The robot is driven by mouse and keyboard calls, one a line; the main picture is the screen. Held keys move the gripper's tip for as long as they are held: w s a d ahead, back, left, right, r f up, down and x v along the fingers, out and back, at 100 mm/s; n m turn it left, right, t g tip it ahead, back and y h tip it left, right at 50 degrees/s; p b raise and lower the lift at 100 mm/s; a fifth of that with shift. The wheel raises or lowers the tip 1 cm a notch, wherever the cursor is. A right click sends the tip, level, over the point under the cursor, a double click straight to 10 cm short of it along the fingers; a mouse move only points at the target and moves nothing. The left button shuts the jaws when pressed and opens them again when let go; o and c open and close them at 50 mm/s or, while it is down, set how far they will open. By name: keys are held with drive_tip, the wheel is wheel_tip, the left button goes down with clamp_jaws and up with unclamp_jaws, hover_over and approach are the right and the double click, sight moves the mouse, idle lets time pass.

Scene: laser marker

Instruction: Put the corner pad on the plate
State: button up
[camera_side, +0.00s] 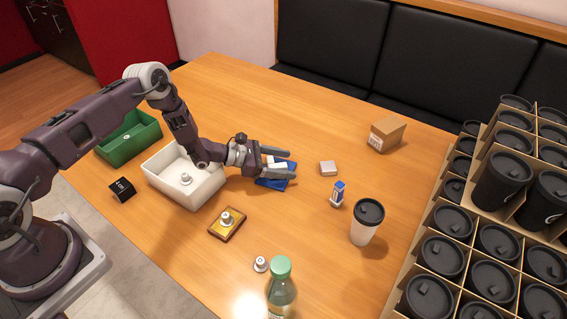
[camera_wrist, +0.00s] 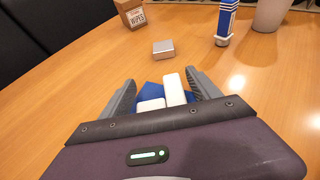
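My gripper (camera_side: 284,165) is low over the table, its two fingers spread apart. In the wrist view my gripper (camera_wrist: 161,78) has a flat blue item (camera_wrist: 151,92) and two white blocks (camera_wrist: 173,88) showing between the fingers, with gaps at the sides. I cannot tell how high the fingers are above the blue item (camera_side: 273,184), which is partly hidden by them. A small grey-topped block (camera_side: 328,168) lies apart, beyond the fingertips; it also shows in the wrist view (camera_wrist: 163,48). No piece is clearly recognisable as the corner pad. A yellow-topped, brown-edged plate (camera_side: 217,230) bears a metal knob-like part (camera_side: 227,218).
A white bin (camera_side: 208,190) holds another metal part; a green bin (camera_side: 130,150) stands behind it. A black cube (camera_side: 122,189), loose metal part (camera_side: 261,264), green-capped bottle (camera_side: 281,290), lidded cup (camera_side: 366,222), blue-white bottle (camera_side: 338,194) and carton (camera_side: 387,134) stand around. Cup crates (camera_side: 440,207) fill the right.

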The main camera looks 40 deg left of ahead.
drive_tip(key=shift+r, duration=0.1)
drive_tip(key=v, duration=0.2)
drive_tip(key=shift+s+a+r, duration=0.15)
drive_tip(key=shift+a, duration=0.15)
wheel_tip(320, 180, up, 7)
drive_tip(key=shift+s+r, duration=0.1)
drive_tip(key=shift+s, duration=0.1)
